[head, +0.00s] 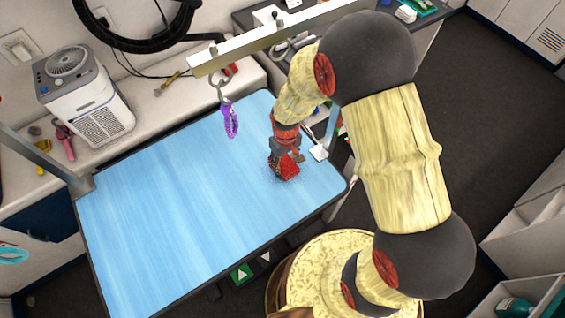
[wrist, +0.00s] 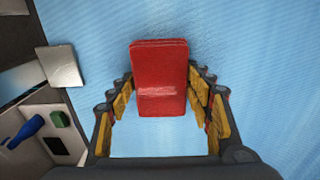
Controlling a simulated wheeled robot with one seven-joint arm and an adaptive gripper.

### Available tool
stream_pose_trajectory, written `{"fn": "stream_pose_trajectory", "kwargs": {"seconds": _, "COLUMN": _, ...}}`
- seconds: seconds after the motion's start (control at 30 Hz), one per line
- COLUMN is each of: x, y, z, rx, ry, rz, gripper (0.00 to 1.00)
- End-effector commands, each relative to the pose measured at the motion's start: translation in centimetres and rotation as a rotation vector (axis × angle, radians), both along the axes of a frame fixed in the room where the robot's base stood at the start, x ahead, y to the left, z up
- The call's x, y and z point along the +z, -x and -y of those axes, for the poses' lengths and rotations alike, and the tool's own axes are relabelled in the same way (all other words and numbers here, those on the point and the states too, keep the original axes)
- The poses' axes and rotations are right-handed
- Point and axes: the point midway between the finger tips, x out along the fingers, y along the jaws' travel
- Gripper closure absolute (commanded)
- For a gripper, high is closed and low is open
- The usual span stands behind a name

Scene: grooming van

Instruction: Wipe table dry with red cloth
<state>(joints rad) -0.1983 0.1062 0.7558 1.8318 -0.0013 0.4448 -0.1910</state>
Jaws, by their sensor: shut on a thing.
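The blue grooming table (head: 170,210) fills the middle of the head view. The red cloth (head: 288,167) is a folded pad near the table's right end; it also shows in the wrist view (wrist: 160,75). My gripper (head: 285,158) points down at the table and is shut on the cloth, with a yellow-padded finger on each side of it in the wrist view (wrist: 160,100). The cloth is at or very near the tabletop; exact contact is hard to tell. The surface around the cloth looks darker and speckled, perhaps wet.
A metal bar (head: 270,40) crosses above the table's far edge, with a purple loop (head: 230,118) hanging from it. A clamp plate (head: 318,152) sits at the right edge. A white machine (head: 88,98) stands on the counter behind. The table's left and middle are clear.

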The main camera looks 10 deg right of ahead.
Motion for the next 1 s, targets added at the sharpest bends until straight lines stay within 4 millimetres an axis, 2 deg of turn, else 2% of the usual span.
{"fn": "stream_pose_trajectory", "kwargs": {"seconds": 0.3, "x": -0.1, "y": 2.5, "z": 1.0, "rx": -0.001, "ry": 0.001, "rz": -0.006, "gripper": 0.7}}
{"fn": "stream_pose_trajectory", "kwargs": {"seconds": 0.47, "x": -0.2, "y": 2.9, "z": 1.1, "rx": 0.0, "ry": 0.002, "rz": -0.007, "gripper": 0.7}}
{"fn": "stream_pose_trajectory", "kwargs": {"seconds": 1.0, "x": 0.0, "y": 4.2, "z": -2.0, "rx": 0.001, "ry": 0.002, "rz": -0.007, "gripper": 0.7}}
